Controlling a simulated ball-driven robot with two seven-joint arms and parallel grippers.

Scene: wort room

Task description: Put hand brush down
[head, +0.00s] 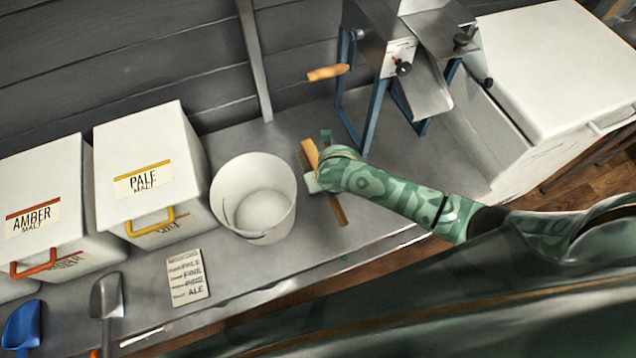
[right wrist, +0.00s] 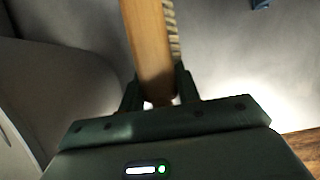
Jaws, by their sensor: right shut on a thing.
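The hand brush (head: 309,153) has a pale wooden body and lies at a slant over the grey bench, just right of the white bucket. Its lower end (head: 338,212) shows below my right gripper (head: 324,180). In the right wrist view the brush's wood (right wrist: 148,40) runs up from between the two fingers of my right gripper (right wrist: 159,90), with pale bristles along its right side. The right gripper is shut on the brush. I cannot tell whether the brush touches the bench. My left gripper is not in view.
The white bucket (head: 254,195) stands close left of the brush. A grain mill (head: 384,60) on blue legs stands behind and right. Malt bins (head: 150,165), a label card (head: 188,279) and scoops (head: 106,300) are left. Bare bench (head: 415,165) lies to the right; the front edge is near.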

